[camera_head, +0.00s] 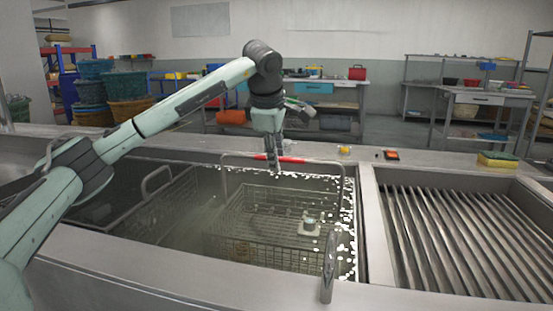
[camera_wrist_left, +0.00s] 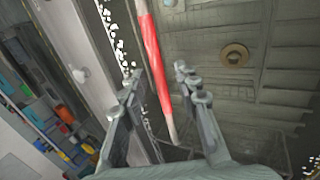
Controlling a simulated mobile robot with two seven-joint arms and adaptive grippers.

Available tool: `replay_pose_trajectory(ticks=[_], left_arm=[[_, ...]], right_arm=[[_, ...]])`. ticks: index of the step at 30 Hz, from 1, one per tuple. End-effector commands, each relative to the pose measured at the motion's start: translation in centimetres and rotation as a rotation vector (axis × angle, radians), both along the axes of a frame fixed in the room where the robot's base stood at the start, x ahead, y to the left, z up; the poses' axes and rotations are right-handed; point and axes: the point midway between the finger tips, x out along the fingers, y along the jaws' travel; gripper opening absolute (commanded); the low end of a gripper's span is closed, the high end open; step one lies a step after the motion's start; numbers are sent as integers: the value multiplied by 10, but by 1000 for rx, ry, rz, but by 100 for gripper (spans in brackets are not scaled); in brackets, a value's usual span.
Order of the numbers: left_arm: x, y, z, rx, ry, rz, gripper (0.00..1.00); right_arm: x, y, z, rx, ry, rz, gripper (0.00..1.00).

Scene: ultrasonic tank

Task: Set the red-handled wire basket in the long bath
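The wire basket (camera_head: 262,222) shows within the right part of the long bath (camera_head: 70,236), below the rim level. Its tall handle has a red grip (camera_head: 292,159) at the top. A small pale part (camera_head: 308,226) lies in the basket. My left gripper (camera_head: 273,163) is at the red grip, pointing down. In the left wrist view the red grip (camera_wrist_left: 151,55) runs between the two spread fingers of my left gripper (camera_wrist_left: 158,78), with gaps visible on both sides. I cannot tell whether the basket rests on the bath floor. My right gripper is not in view.
A second wire basket (camera_head: 150,220) with a metal loop handle sits to the left. A ribbed metal drainboard (camera_head: 450,230) lies at the right. A sponge (camera_head: 498,160) and small items lie on the back ledge.

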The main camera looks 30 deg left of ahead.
Motion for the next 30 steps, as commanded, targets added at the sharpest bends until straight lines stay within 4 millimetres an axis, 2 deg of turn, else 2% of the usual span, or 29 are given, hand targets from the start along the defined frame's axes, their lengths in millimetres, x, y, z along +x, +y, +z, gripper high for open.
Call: replay_pose_trajectory(ticks=[9, 15, 20, 30], left_arm=[[-29, -9, 62, 0, -4, -3, 31], [-42, -12, 87, 0, -2, -1, 31], [-46, -13, 93, 0, 0, -1, 31], [-46, -13, 93, 0, 0, -1, 31]], right_arm=[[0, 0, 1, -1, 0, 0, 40], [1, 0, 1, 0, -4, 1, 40], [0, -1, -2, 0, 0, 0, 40], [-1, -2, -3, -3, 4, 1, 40]])
